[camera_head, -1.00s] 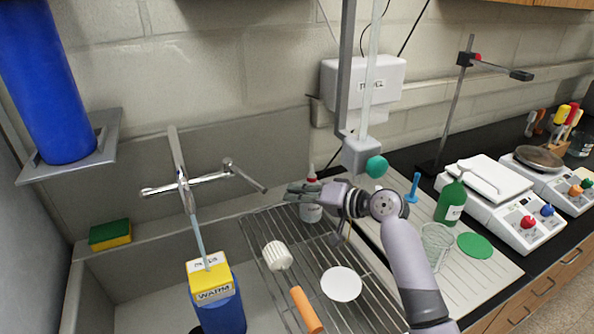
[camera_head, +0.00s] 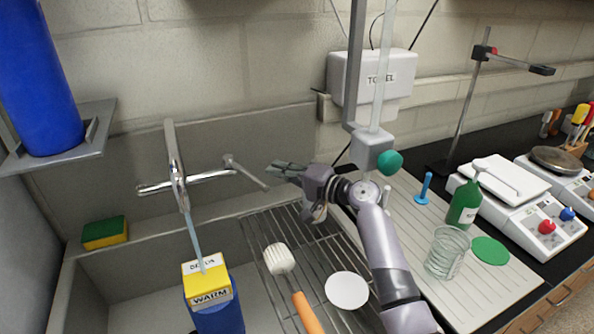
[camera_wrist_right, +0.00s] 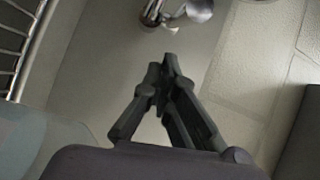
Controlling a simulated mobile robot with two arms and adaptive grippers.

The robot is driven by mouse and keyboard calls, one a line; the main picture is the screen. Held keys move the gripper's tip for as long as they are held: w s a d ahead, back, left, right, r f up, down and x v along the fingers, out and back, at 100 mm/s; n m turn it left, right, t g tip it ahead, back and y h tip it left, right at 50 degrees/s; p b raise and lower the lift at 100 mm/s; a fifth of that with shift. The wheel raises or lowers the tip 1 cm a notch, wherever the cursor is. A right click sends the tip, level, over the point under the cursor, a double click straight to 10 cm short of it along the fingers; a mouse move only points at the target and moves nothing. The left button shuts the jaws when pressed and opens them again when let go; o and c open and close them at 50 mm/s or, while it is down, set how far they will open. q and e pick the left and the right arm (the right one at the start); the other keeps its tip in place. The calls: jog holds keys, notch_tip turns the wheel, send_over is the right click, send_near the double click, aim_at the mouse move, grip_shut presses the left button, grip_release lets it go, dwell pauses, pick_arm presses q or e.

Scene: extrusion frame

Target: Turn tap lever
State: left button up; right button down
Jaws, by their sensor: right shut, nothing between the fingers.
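The chrome tap (camera_head: 178,182) is fixed above the sink, with a thin bluish stream running from its spout. A slim metal lever (camera_head: 248,174) slants down to the right from a round end at the tap's right side. My right gripper (camera_head: 272,168) is shut and empty, its fingertips just right of and above the lever's lower end. I cannot tell whether they touch it. In the right wrist view the closed fingers (camera_wrist_right: 166,65) point at shiny metal tap parts (camera_wrist_right: 176,12), with a visible gap between. My left gripper is not in view.
A yellow and blue carton (camera_head: 210,290) stands under the stream. A wire rack (camera_head: 318,262) holds a white-headed brush (camera_head: 280,260) and a white disc (camera_head: 346,290). A sponge (camera_head: 104,232) lies on the left ledge. A hanging post with a green knob (camera_head: 389,162) stands close behind my right arm.

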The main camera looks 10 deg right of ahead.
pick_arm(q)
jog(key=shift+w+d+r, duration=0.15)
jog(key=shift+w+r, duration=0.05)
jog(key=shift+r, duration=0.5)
pick_arm(e)
jog(key=shift+s+a, duration=0.7)
jog(key=shift+a, duration=0.05)
pick_arm(q)
jog(key=shift+p, duration=0.3)
